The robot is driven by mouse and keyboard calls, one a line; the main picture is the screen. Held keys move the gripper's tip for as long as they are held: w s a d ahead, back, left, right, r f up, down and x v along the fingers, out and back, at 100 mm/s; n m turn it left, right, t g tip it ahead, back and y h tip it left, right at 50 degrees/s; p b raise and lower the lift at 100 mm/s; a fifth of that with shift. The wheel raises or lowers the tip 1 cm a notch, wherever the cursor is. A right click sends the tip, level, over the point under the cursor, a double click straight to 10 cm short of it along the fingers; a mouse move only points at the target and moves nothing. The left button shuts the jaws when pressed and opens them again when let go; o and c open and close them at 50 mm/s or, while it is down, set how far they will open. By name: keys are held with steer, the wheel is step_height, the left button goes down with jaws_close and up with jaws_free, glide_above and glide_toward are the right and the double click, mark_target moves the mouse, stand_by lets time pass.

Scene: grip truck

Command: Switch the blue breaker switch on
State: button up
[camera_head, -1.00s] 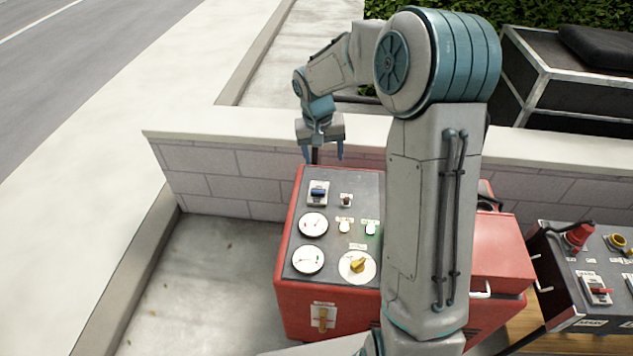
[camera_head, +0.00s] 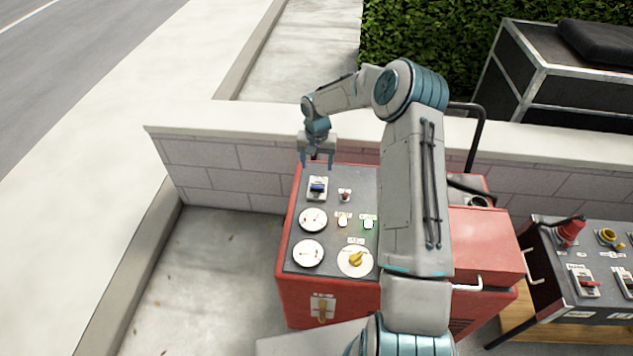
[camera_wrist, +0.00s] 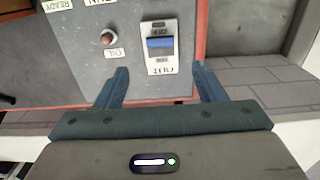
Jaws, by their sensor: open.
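The blue breaker switch (camera_head: 318,187) sits on a pale plate at the far left corner of the grey panel on top of the red machine (camera_head: 300,295). In the wrist view my gripper (camera_wrist: 160,75) shows both blue fingers wide apart. I cannot tell whether the switch is on or off.
A small red-brown knob (camera_wrist: 107,37) sits beside the switch. A low block wall (camera_head: 230,165) stands behind. A second control box (camera_head: 590,270) is at the right.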

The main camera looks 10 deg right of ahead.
mark_target(317, 188)
step_height(317, 188, down, 10)
steer(key=shift+f+p, duration=0.1)
steer(key=shift+p, duration=0.95)
